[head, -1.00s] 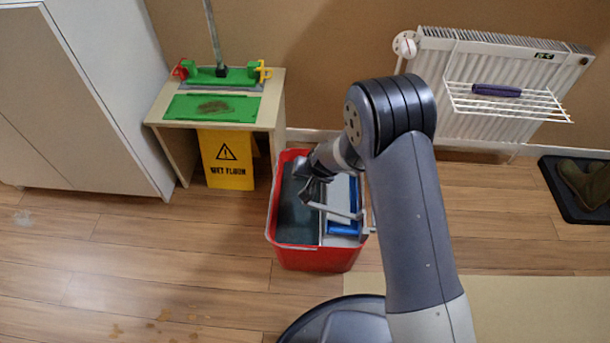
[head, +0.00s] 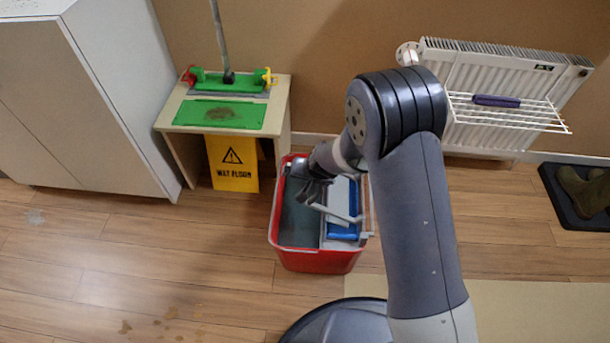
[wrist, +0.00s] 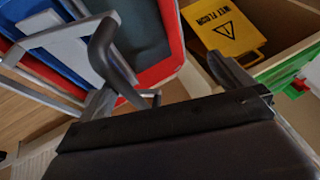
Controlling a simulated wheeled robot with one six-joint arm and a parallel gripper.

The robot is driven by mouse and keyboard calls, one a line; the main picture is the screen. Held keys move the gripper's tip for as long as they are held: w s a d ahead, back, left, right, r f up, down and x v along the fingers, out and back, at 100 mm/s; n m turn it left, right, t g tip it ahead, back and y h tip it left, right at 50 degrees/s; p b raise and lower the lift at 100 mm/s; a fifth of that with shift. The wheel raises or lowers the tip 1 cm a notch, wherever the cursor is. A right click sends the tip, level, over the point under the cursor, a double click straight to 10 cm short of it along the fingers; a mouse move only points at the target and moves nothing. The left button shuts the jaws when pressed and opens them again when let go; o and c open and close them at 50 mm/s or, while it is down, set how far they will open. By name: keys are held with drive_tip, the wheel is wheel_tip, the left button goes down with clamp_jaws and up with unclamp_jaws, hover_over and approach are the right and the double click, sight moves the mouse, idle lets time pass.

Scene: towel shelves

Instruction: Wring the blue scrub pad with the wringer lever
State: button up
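The red bucket (head: 318,262) stands on the floor, with a grey wringer in its right half. The blue scrub pad (head: 343,232) shows as blue strips in the wringer, partly covered by a grey plate; blue also shows in the wrist view (wrist: 62,52). The wringer lever (head: 335,213) is a pale grey bar slanting over the wringer, its left end near my fingers. My gripper (head: 308,191) is over the bucket. In the wrist view my gripper (wrist: 163,50) has its dark fingers spread apart, the left one overlapping the lever bar (wrist: 68,32). No grip on it shows.
A low table (head: 280,105) with a green mat (head: 218,114) and a mop frame stands behind left. A cabinet (head: 90,100) is at left, a radiator with rack (head: 510,112) at right.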

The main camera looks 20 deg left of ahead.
drive_tip(key=shift+s+a+r+p, duration=0.2)
drive_tip(key=shift+r+p, duration=0.05)
drive_tip(key=shift+r, duration=0.3)
drive_tip(key=shift+s+a+r+p, duration=0.2)
drive_tip(key=shift+r+p, duration=0.1)
drive_tip(key=shift+r, duration=0.3)
drive_tip(key=shift+s+a+r+p, duration=0.2)
drive_tip(key=shift+r+p, duration=0.05)
drive_tip(key=shift+r, duration=0.45)
drive_tip(key=v, duration=0.2)
drive_tip(key=shift+s+r+p, duration=0.25)
drive_tip(key=shift+r+p, duration=0.1)
drive_tip(key=shift+p, duration=0.05)
drive_tip(key=c, duration=1)
drive_tip(key=shift+o, duration=0.2)
drive_tip(key=d+p+v, duration=0.1)
drive_tip(key=p+v, duration=0.1)
drive_tip(key=v, duration=0.5)
drive_tip(key=shift+d, duration=0.1)
drive_tip(key=shift+c, duration=0.4)
